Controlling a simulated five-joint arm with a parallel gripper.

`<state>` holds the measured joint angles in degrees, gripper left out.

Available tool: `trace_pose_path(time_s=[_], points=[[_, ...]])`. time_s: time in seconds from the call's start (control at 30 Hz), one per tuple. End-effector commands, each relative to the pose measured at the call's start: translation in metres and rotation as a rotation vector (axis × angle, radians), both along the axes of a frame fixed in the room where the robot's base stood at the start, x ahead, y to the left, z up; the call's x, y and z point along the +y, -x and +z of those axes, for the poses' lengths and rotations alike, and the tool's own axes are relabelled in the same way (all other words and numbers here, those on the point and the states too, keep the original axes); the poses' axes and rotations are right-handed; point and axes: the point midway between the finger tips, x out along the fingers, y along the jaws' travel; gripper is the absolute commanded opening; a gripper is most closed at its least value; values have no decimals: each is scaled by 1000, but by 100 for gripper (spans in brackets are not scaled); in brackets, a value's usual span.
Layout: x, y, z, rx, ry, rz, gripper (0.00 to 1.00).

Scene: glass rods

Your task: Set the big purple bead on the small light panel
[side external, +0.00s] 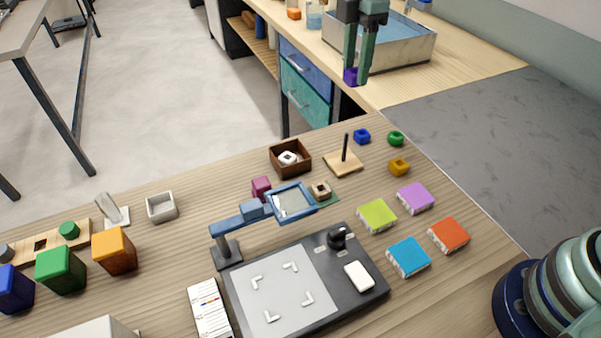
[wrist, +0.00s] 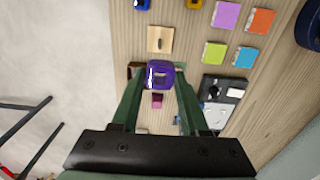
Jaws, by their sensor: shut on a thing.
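The purple bead (side external: 351,77) is a glossy block held at the fingertips of my gripper (side external: 355,70). In the wrist view the bead (wrist: 160,75) sits between the two green fingers (wrist: 160,88), with a pale opening showing in its face. My gripper is shut on it, high above the table, apart from everything below. The light panel (side external: 285,290) is a pale grey surface with white corner marks, set in a dark base at the front of the table. Nothing lies inside the marks. In the wrist view the dark base is partly hidden by a finger.
A blue-framed magnifier (side external: 291,201) on a stand overhangs the panel's far side. A wooden post (side external: 345,156), a brown box (side external: 290,158) with a white bead, and blue, green and amber beads stand behind. A black knob (side external: 337,237) and coloured booklets (side external: 377,215) are at right.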

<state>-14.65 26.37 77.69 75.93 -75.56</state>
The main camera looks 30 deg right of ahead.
Motion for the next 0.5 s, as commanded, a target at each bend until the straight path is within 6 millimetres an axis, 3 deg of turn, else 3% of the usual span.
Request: trace_pose_path(time_s=[0.17,0.37,0.5], points=[[23,9,2,0,0,54,0],[96,49,7,-1,0,239,0],[151,92,12,-1,0,396,0]])
